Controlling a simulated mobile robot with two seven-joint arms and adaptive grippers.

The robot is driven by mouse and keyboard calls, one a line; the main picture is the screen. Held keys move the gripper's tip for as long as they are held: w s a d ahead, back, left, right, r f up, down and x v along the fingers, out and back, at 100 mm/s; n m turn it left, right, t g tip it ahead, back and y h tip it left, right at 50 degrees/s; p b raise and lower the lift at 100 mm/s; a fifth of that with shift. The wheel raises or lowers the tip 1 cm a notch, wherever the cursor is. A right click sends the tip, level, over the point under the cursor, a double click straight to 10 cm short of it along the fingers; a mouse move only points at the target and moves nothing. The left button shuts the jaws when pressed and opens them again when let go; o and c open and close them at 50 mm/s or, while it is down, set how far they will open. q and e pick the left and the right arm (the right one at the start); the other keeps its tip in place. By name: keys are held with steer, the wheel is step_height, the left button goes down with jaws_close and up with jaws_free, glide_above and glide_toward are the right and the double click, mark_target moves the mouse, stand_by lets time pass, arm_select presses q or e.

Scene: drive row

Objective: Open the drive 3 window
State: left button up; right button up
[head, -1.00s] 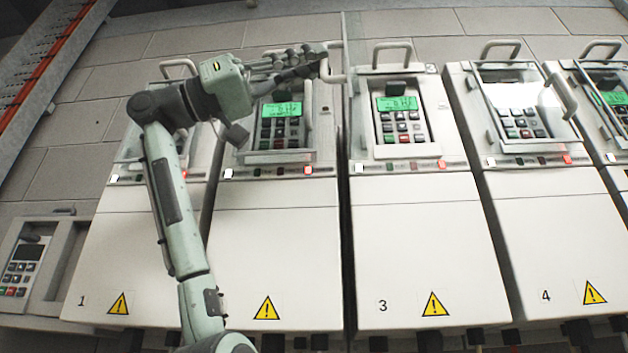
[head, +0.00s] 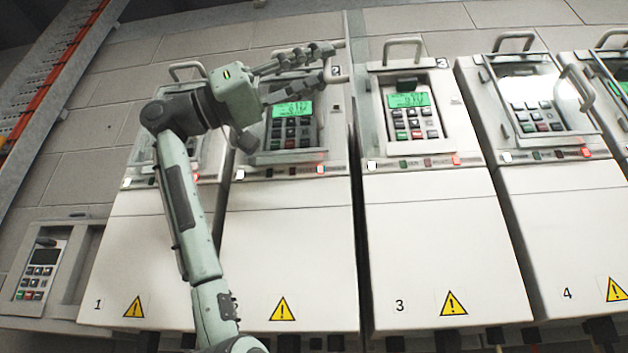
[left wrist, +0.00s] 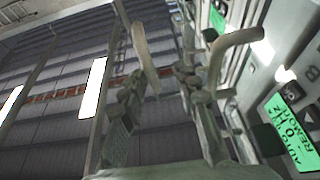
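Drive 3 (head: 435,240) stands right of the middle in the head view, its green display and keypad (head: 410,112) uncovered. Its clear window (head: 356,75) appears swung out to the left, seen nearly edge-on. A pale handle (head: 340,68) at that window's outer edge shows by my left fingertips. My left gripper (head: 326,63) is in front of the top of drive 2, its fingers spread. In the left wrist view the left gripper (left wrist: 158,100) is also open, with a curved pale handle (left wrist: 146,55) between its fingers; contact cannot be told. My right gripper is not in view.
Drive 2 (head: 285,245) is left of drive 3, partly behind my left arm. Drive 4 (head: 575,225) is on the right, with its window (head: 530,92) over its keypad. Fixed handles stand on the drive tops, such as drive 3's (head: 403,45).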

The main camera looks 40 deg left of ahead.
arm_select(q)
steer(key=shift+s, duration=0.2)
steer(key=v, duration=1.2)
